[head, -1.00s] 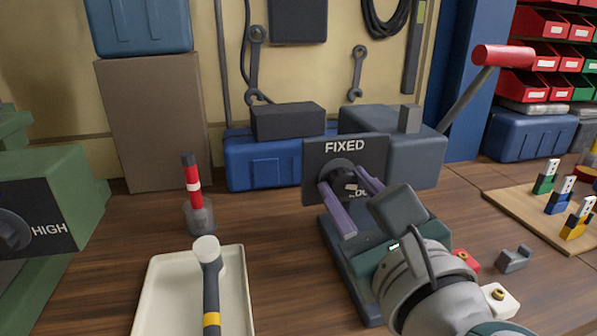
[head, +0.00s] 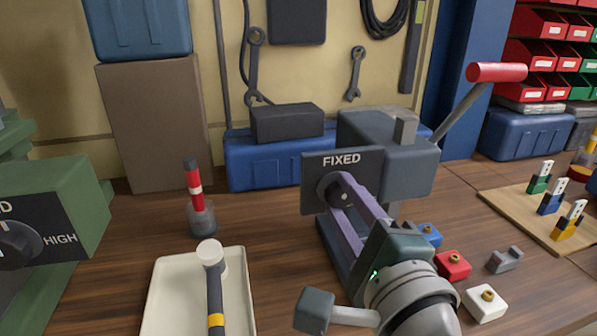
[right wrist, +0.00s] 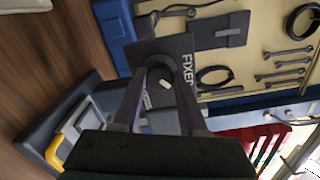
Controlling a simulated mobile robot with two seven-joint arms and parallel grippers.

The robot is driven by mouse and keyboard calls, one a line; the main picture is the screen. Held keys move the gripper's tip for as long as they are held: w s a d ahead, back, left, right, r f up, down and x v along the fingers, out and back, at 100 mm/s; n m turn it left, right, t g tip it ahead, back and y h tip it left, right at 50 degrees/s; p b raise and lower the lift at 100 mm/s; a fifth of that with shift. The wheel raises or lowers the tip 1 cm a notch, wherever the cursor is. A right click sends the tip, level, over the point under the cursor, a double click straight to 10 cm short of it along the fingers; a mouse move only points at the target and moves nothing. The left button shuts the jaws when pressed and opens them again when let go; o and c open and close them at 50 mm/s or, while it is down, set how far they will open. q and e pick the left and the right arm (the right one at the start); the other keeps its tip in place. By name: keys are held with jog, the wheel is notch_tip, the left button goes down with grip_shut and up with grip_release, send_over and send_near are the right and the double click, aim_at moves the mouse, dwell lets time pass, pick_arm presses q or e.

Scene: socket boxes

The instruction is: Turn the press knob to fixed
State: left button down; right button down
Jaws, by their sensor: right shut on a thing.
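The press (head: 395,150) stands at the middle back of the bench, with a red-handled lever (head: 497,72) on its right. Its dark front plate (head: 318,178) reads FIXED at the top; the lower lettering is mostly covered by my gripper. The round black press knob (head: 334,189) sits on the plate. My right gripper (head: 345,190) is shut on the knob, its purple fingers on either side. In the right wrist view the knob (right wrist: 160,80) shows between the fingertips, with a pale mark on its face. My left gripper is not in view.
A tray (head: 160,290) holds a hammer (head: 214,280). A red-banded tool (head: 195,185) stands behind it. The green machine (head: 75,205) with a HIGH dial is at left. Red (head: 453,264) and white (head: 486,302) socket boxes and a grey clip (head: 505,260) lie right of my arm.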

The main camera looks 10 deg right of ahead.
jog(key=n+p, duration=0.1)
jog(key=n, duration=0.4)
jog(key=shift+r+n, duration=0.1)
jog(key=shift+n, duration=0.2)
jog(key=shift+n+p, duration=0.75)
jog(key=shift+n, duration=1.35)
jog(key=shift+c, duration=2.2)
grip_release()
jog(key=s, duration=1)
jog(key=shift+d, duration=0.2)
